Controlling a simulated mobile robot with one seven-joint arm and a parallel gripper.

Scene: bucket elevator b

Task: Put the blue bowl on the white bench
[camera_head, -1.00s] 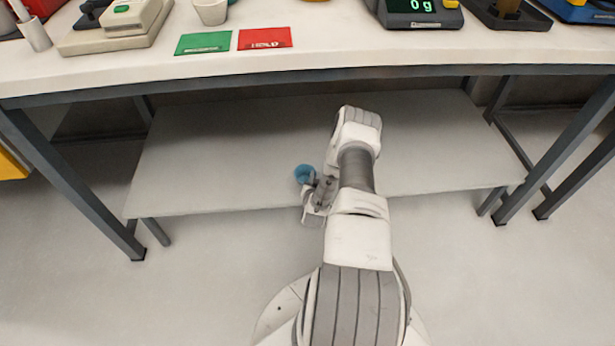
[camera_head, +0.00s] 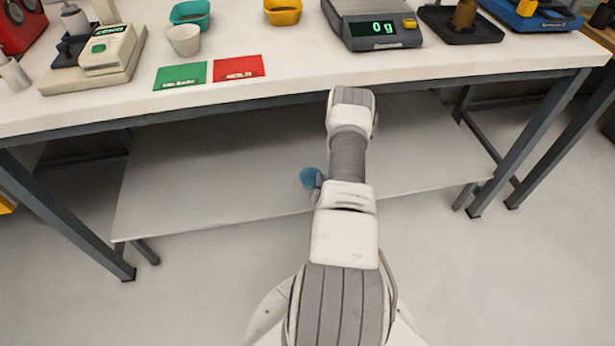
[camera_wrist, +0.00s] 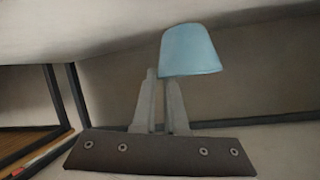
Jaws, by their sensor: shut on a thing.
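The blue bowl (camera_head: 310,178) is at the end of my arm, in front of the lower shelf and below the white bench (camera_head: 330,75). In the wrist view the bowl (camera_wrist: 190,50) is at the fingertips of my gripper (camera_wrist: 162,76), which is shut on its edge. The bowl's wide rim points down in that picture. In the head view most of my gripper (camera_head: 318,184) is hidden behind my arm.
A grey lower shelf (camera_head: 220,180) lies under the bench. On the bench stand a teal bowl (camera_head: 190,14), a white cup (camera_head: 184,40), a yellow bowl (camera_head: 283,11) and a scale (camera_head: 370,22). Green (camera_head: 180,76) and red (camera_head: 238,67) cards lie near its front edge, with bare top around them.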

